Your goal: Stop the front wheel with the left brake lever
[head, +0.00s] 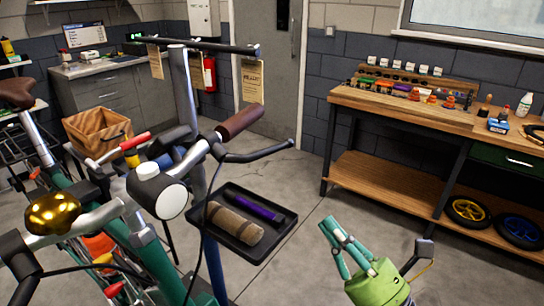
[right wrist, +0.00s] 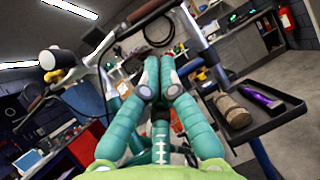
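The bicycle's handlebar stands at the left of the head view, with a brown grip (head: 240,122) on its far end. A dark brake lever (head: 262,154) curves out below and beside this grip. A white headlamp (head: 160,190) and a gold bell (head: 52,213) sit nearer. My right gripper (head: 331,221) is to the right of and below the lever, clearly apart from it. Its fingers look drawn together and empty, as in the right wrist view (right wrist: 160,60). My left gripper is not in view. I cannot make out the front wheel in the head view.
A black tray (head: 231,248) with a tan roll and a purple tool stands between the handlebar and my right gripper. A repair-stand post (head: 183,90) rises behind the handlebar. A wooden workbench (head: 452,122) stands at the right. Bare floor lies between tray and bench.

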